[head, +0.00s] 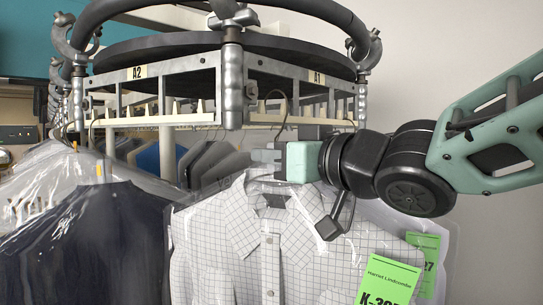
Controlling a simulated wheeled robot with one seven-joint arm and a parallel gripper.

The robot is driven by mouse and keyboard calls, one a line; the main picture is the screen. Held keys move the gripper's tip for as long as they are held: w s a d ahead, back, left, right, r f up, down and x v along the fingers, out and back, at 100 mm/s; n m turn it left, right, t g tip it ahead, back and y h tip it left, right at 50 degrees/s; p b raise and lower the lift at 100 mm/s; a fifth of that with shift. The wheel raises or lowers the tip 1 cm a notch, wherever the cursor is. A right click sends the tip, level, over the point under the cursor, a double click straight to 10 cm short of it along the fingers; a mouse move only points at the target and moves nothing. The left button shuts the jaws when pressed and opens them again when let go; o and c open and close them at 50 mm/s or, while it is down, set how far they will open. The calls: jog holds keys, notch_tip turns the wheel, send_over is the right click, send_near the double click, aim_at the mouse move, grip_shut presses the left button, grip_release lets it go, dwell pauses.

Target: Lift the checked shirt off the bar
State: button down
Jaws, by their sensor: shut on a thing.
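The checked shirt (230,235) is white with a thin dark grid and hangs in a clear plastic cover in the middle of the head view. A green tag (387,283) printed "K-3" and more is on its right side. Its hook (283,112) rises toward the toothed bar (308,113) under the A1 plate; whether it touches the bar is unclear. My gripper (268,160) comes in from the right, just above the collar, and is shut around the hanger at the base of the hook. The exact contact is partly hidden by the gripper.
A dark garment (85,245) in plastic hangs close on the left. More garments (205,160) hang behind. A round metal carousel frame (232,75) with upright posts stands just above my gripper. A second green tag (430,262) shows behind the shirt. The wall side at right is clear.

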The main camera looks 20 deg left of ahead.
jog(key=shift+b+v, duration=0.5)
jog(key=shift+v, duration=2.75)
jog(key=shift+d, duration=0.1)
jog(key=p+v, duration=0.1)
jog(key=v, duration=1)
jog(key=shift+s+d, duration=0.25)
jog(key=shift+d, duration=0.1)
